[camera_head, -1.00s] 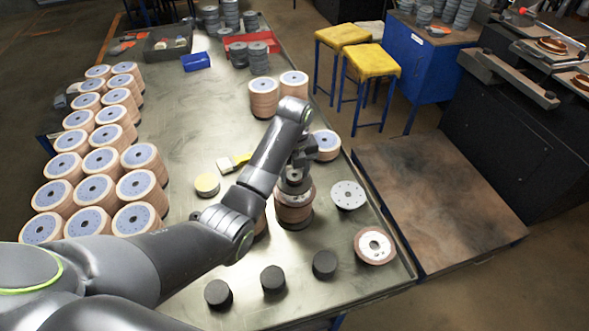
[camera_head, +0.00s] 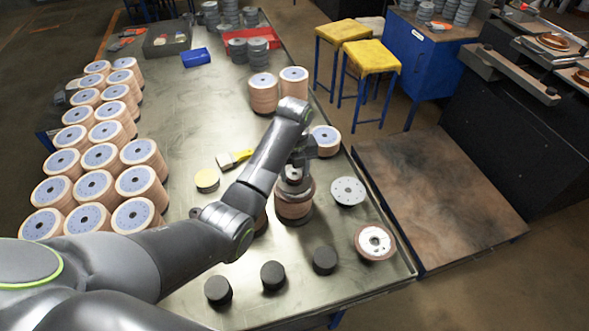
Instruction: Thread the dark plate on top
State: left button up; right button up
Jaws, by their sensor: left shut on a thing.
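My left gripper (camera_head: 295,171) points down over a stack of brownish flap discs (camera_head: 294,208) near the table's right edge. It is shut on the dark plate (camera_head: 296,187), which is at the top of the stack. The gripper and arm partly cover the plate, so I cannot tell whether it lies flat on the discs or is fully around the central post. A light grey plate with holes (camera_head: 348,191) lies just right of the stack. My right gripper is not in view.
Three black cylinders (camera_head: 273,276) stand along the front. A flap disc with a pale centre (camera_head: 375,242) lies front right, another (camera_head: 325,140) behind the stack. A yellow-topped can (camera_head: 207,180) and yellow brush (camera_head: 236,158) lie left. Many flap-disc stacks (camera_head: 100,157) fill the left side.

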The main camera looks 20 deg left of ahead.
pick_arm(q)
jog(key=shift+f+b, duration=0.4)
jog(key=shift+f, duration=0.65)
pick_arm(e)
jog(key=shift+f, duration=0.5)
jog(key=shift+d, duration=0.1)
pick_arm(q)
jog(key=o, duration=1.4)
jog(key=shift+c, duration=0.2)
